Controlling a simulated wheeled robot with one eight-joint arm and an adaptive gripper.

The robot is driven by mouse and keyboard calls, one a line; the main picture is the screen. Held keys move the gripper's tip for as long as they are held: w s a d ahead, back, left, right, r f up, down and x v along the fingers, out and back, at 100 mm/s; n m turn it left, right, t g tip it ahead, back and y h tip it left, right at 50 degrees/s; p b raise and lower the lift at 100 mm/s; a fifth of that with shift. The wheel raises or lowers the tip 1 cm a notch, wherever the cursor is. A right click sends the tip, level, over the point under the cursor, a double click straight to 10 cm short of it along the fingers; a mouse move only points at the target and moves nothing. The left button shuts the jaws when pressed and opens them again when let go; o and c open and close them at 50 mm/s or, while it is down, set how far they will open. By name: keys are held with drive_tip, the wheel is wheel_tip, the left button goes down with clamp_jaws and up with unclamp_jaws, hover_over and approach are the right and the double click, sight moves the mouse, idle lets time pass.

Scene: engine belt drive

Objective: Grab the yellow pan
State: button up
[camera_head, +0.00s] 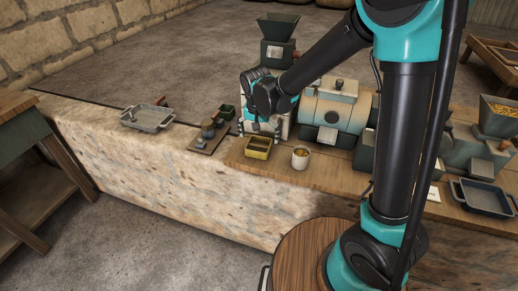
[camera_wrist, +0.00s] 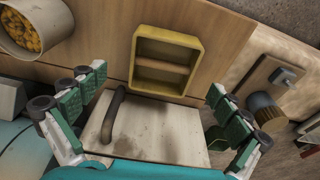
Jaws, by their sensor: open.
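The yellow pan (camera_head: 258,148) is a small rectangular tray on the wooden board in the head view, near the board's front left. In the wrist view the yellow pan (camera_wrist: 164,48) is at top centre, with a brown bar or inner step across its middle. It looks empty. My gripper (camera_head: 258,126) is above and just behind the pan in the head view. In the wrist view my gripper (camera_wrist: 158,90) is open, with its green-padded fingers spread wide on either side, short of the pan. Nothing is between the fingers.
A cup of yellow pieces (camera_head: 300,157) stands right of the pan. A grey plate with a dark handle (camera_wrist: 150,130) lies beneath my gripper. A dark fixture with a round knob (camera_wrist: 265,105) is to the side. The engine drum (camera_head: 335,108) stands close at right.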

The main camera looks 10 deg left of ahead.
sight(257, 147)
drive_tip(key=shift+w+a+f, duration=0.1)
drive_tip(key=shift+w+f, duration=0.1)
drive_tip(key=shift+f, duration=0.65)
drive_tip(key=shift+w+f, duration=0.15)
drive_tip(key=shift+f, duration=0.65)
drive_tip(key=shift+w+a+f, duration=0.1)
drive_tip(key=shift+w+f, duration=0.1)
drive_tip(key=shift+f, duration=0.65)
drive_tip(key=c, duration=1.2)
